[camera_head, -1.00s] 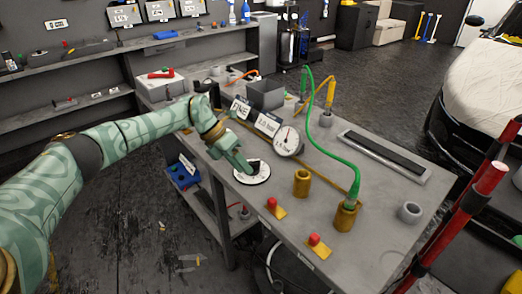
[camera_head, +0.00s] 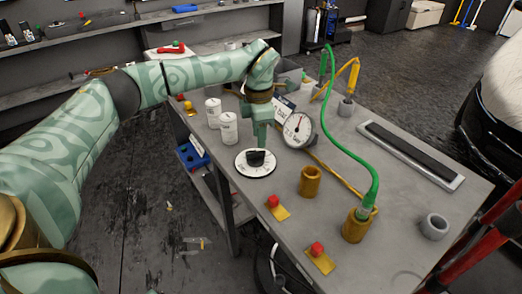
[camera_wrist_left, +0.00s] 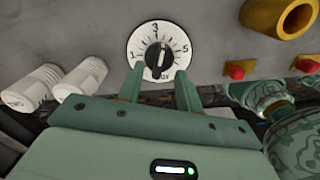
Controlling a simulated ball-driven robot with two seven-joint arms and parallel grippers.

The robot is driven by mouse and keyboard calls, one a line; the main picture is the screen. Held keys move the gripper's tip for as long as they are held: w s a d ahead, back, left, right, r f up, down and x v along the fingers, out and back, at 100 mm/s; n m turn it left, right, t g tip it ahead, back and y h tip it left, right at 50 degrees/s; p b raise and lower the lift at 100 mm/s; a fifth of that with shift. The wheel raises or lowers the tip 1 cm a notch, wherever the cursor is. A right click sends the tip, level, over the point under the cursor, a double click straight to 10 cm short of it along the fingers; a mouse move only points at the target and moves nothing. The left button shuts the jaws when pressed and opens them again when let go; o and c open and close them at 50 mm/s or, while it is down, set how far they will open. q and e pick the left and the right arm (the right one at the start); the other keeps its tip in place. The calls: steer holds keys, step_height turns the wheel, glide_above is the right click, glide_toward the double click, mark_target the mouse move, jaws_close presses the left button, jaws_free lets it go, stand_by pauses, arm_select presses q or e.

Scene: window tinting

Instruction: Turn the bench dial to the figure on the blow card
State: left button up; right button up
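The bench dial (camera_head: 243,168) is a white disc with a black knob on the grey bench top. In the left wrist view the dial (camera_wrist_left: 134,62) shows figures 1, 3 and 5, and the knob's white mark points close to 3. My left gripper (camera_head: 259,145) points down over the dial. In the left wrist view its two fingers (camera_wrist_left: 160,72) are apart, with the knob between and just beyond their tips. I cannot tell whether they touch it. A white card (camera_head: 284,106) stands behind, partly hidden by my arm; its print is unreadable. My right gripper is not in view.
A round gauge (camera_head: 298,130) stands close right of my left gripper. Two white canisters (camera_head: 228,128) stand left of the dial. Brass cups (camera_head: 310,181), a green hose (camera_head: 352,155) and red buttons (camera_head: 273,201) lie to the right and front.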

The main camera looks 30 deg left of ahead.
mark_target(259, 150)
arm_select(q)
step_height(259, 150, down, 5)
steer(key=shift+f+b, duration=0.1)
steer(key=shift+b, duration=0.45)
steer(key=shift+s, duration=0.1)
jaws_close()
